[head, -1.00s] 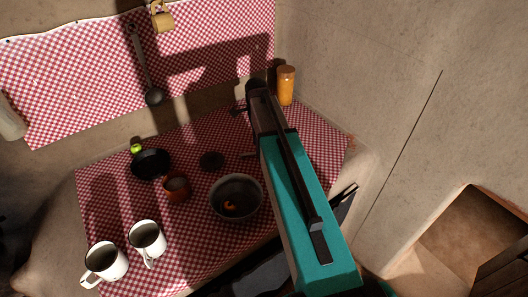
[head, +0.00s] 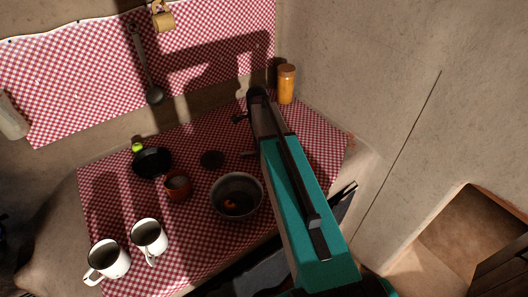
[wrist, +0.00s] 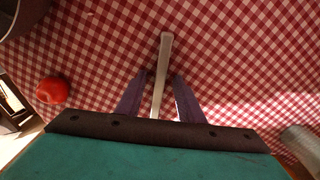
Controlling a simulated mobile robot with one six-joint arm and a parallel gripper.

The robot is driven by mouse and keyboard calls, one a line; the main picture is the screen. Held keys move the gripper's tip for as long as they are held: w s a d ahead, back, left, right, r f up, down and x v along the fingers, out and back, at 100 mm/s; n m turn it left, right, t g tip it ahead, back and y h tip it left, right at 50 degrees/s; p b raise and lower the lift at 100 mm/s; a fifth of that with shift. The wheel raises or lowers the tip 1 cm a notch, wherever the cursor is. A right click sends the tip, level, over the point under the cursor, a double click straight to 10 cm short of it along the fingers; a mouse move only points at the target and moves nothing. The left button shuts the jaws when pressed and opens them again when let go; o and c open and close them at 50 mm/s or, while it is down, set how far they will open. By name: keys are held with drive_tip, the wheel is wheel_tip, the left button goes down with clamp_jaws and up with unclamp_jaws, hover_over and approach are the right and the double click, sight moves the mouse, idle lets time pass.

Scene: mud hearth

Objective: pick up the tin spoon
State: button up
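The tin spoon (wrist: 164,60) shows in the wrist view as a pale, narrow handle lying along the checked cloth. Its lower end runs between my fingers and out of sight behind the gripper's dark edge. My gripper (wrist: 160,75) is open, with one finger on each side of the handle and cloth visible in the gaps. In the head view my gripper (head: 257,94) is at the back right of the cloth, seen from behind. My arm covers that spot, so I cannot make out the spoon there.
A red tomato (wrist: 52,90) lies left of the gripper. A grey bowl (head: 236,195), brown cup (head: 177,187), dark pan (head: 152,163) and two white mugs (head: 148,237) (head: 107,260) stand to the left. An orange jar (head: 287,84) stands by the right wall.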

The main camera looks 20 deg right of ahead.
clamp_jaws()
drive_tip(key=shift+r, duration=0.1)
wheel_tip(320, 180, up, 10)
drive_tip(key=b, duration=0.2)
idle(0.8)
idle(0.5)
